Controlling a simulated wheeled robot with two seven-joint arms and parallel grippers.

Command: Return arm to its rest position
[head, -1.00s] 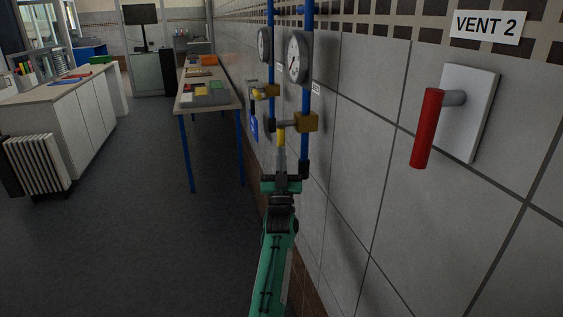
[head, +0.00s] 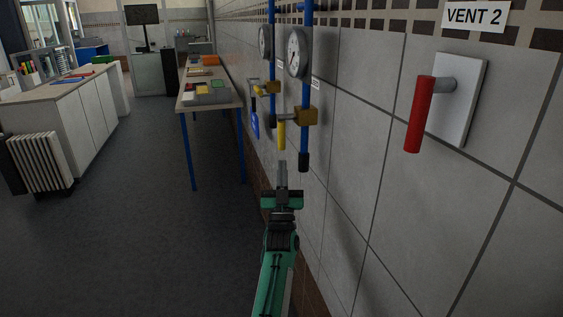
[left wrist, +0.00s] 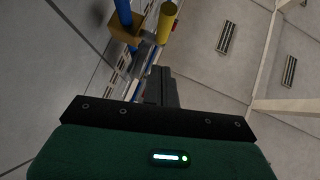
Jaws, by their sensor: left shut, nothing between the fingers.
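My left gripper (head: 282,168) is in the middle of the head view, close to the tiled wall. It is shut and empty. Its fingertips are just below a yellow valve handle (head: 282,136), which hangs down from a brass valve (head: 306,117) on a blue pipe; a small gap shows between them. In the left wrist view the shut fingers (left wrist: 160,88) point up toward the yellow handle (left wrist: 167,22) and the brass valve body (left wrist: 124,30). My right gripper is in neither view.
A second pipe with a yellow-handled valve (head: 266,88) and gauges (head: 298,52) are farther along the wall. A red lever (head: 420,115) under the VENT 2 sign (head: 475,16) juts out at right. A table (head: 208,104) stands beyond; the floor (head: 130,230) at left is clear.

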